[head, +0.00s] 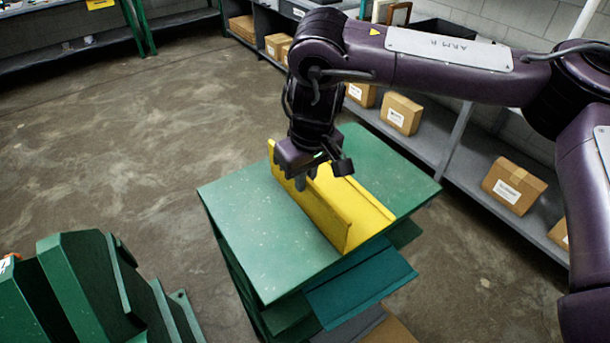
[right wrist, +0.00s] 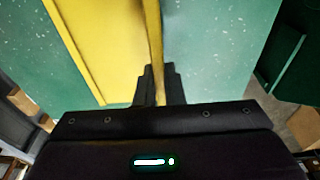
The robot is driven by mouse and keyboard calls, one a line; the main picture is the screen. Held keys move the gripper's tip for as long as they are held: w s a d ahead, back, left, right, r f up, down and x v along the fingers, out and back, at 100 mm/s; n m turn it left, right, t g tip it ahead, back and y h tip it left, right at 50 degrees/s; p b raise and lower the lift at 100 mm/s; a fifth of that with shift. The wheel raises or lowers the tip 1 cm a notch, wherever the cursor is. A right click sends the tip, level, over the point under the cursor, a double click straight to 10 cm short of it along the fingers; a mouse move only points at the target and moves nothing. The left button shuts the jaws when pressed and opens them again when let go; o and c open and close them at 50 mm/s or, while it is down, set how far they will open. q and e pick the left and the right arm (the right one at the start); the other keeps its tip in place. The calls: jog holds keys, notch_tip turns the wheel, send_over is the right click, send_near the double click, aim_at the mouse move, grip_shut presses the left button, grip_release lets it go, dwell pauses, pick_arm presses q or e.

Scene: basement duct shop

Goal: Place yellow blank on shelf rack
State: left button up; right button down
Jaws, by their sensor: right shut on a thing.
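The yellow blank (head: 352,212) is a long bent sheet piece with an upright side wall. The shelf rack (head: 460,150) stands along the wall at the right. My left gripper is not in view.
Cardboard boxes (head: 513,186) sit on the shelf rack, with bare shelf between some of them. A green machine (head: 85,285) stands at the lower left. A teal sheet (head: 358,285) juts from the front of the stack. The concrete floor (head: 130,140) at the left is open.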

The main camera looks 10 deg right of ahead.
jog(key=c, duration=1.6)
grip_release()
jog(key=shift+f, duration=0.1)
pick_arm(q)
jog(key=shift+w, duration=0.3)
pick_arm(e)
jog(key=shift+o, duration=0.3)
notch_tip(320, 180, up, 12)
jog(key=s, duration=0.1)
jog(key=shift+s+d, duration=0.3)
jog(key=shift+d, duration=0.05)
